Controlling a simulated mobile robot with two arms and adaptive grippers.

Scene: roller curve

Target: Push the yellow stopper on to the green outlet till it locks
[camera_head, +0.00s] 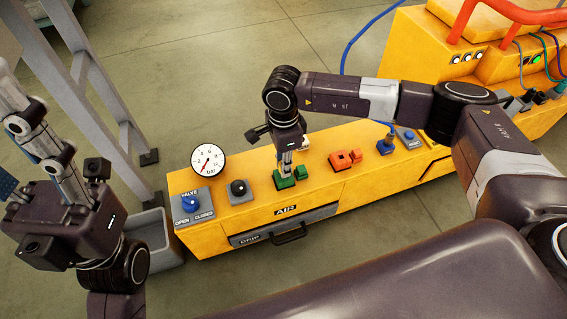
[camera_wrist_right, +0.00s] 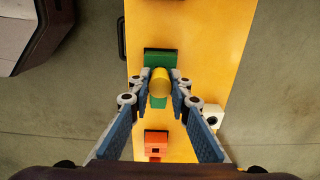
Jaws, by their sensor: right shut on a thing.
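The yellow stopper (camera_wrist_right: 160,83) is between the fingertips of my right gripper (camera_wrist_right: 161,77) in the right wrist view. The gripper is shut on it, with a blue-padded finger on each side. In the head view, my right gripper (camera_head: 287,164) points down over the green outlet (camera_head: 284,182), and the stopper is hard to make out. In the wrist view, green parts (camera_wrist_right: 160,57) show above and below the stopper. I cannot tell whether the stopper touches the outlet. My left gripper (camera_head: 22,150) is raised at the far left, apparently open and empty, its tips partly cut off.
The yellow bench (camera_head: 235,233) also carries a pressure gauge (camera_head: 208,160), a blue valve knob (camera_head: 191,204), a black knob (camera_head: 238,188), a red fitting (camera_head: 345,160) and a blue fitting (camera_head: 386,148). A drawer (camera_head: 257,236) is in its front. A grey ladder-like frame (camera_head: 95,90) stands left.

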